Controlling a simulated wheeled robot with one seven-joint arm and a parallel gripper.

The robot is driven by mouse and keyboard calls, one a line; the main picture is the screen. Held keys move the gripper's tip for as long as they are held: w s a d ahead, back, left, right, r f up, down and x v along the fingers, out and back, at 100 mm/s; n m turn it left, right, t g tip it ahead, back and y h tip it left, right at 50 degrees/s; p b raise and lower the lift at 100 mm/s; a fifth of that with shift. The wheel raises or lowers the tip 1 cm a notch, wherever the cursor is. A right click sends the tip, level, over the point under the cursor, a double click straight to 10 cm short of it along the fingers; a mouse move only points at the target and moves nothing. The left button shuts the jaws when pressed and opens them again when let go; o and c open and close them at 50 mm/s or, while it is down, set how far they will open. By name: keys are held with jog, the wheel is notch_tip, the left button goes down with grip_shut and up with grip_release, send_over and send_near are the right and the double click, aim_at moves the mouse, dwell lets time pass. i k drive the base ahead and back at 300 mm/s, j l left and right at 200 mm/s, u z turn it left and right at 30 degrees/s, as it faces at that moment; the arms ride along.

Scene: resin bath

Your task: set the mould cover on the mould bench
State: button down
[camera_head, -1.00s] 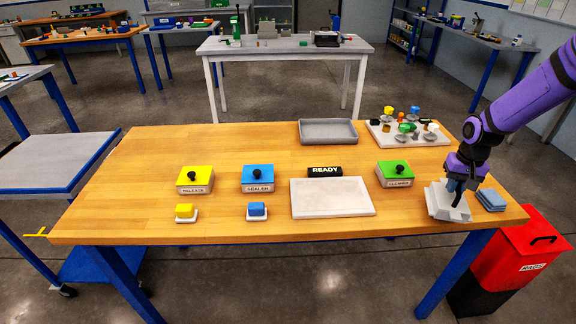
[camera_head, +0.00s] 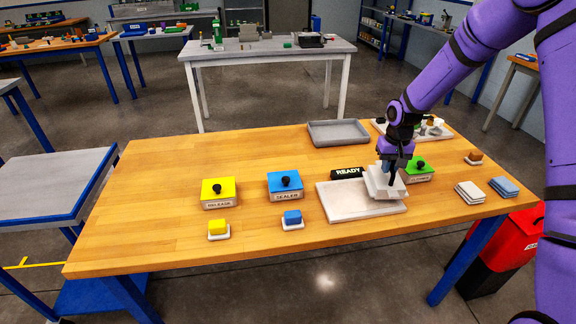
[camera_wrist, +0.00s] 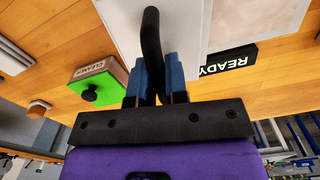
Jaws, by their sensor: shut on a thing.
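The mould cover (camera_head: 384,186) is a pale grey stepped block with a black bar handle. My gripper (camera_head: 390,168) is shut on that handle, as the wrist view also shows, where the fingers (camera_wrist: 155,80) close round the black bar (camera_wrist: 152,40). The cover is over the right part of a flat whitish slab (camera_head: 345,203) on the wooden bench (camera_head: 160,205). I cannot tell whether it touches the slab or hangs just above it. The cover hides part of the slab in both current views.
The black READY sign (camera_head: 347,173) stands behind the slab. The green CLEANER box (camera_head: 418,168) is close right of the cover. The blue SEALER box (camera_head: 285,185) and yellow RELEASE box (camera_head: 218,192) are left. Grey pads (camera_head: 470,191) and blue pads (camera_head: 503,187) lie right. A grey tray (camera_head: 338,132) is behind.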

aim_at(272, 143)
jog(key=i+j+u, duration=0.15)
jog(key=i+j, duration=0.15)
jog(key=i+j+u, duration=0.2)
jog(key=i, duration=0.25)
